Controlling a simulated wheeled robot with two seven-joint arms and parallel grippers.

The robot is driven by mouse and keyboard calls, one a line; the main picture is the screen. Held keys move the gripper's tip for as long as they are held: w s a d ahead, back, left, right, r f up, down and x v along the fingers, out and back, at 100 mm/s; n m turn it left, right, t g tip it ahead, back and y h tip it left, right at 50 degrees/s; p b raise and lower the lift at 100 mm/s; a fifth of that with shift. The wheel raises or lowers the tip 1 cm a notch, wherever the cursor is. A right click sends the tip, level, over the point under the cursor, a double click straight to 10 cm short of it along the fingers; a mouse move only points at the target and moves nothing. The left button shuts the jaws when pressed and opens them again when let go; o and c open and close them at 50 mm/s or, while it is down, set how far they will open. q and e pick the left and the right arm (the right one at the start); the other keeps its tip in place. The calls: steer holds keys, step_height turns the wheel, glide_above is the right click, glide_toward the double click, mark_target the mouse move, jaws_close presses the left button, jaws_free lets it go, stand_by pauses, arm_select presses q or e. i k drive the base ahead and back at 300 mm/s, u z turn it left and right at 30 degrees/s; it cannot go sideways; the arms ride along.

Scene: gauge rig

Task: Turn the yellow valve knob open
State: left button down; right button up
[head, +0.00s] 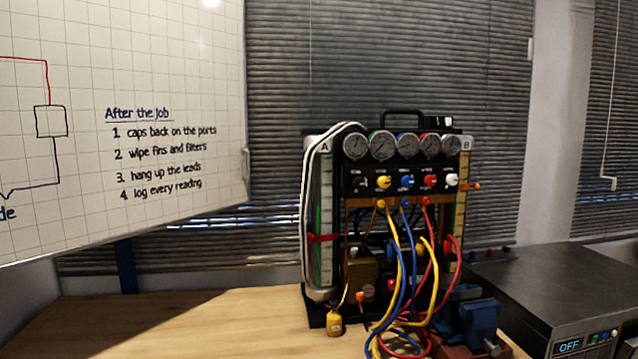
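The yellow valve knob (384,182) sits on the black front panel of the gauge rig (412,177), below the row of gauges. It is the left of the coloured knobs, beside a blue knob (407,182), a red knob (430,181) and a white knob (451,180). A black knob or dial (359,183) is to its left. The yellow knob's exact turn angle is too small to tell. Neither of my grippers shows in the head view.
Yellow, blue and red hoses (399,270) hang in front of the rig. A blue vise (478,318) stands at its lower right. A dark box with an "OFF" display (569,347) is at right. The wooden bench (200,325) is clear at left, beneath a whiteboard (180,100).

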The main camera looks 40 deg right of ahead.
mark_target(384, 182)
steer(key=z, duration=0.3)
steer(key=i, duration=0.75)
steer(key=z, duration=0.65)
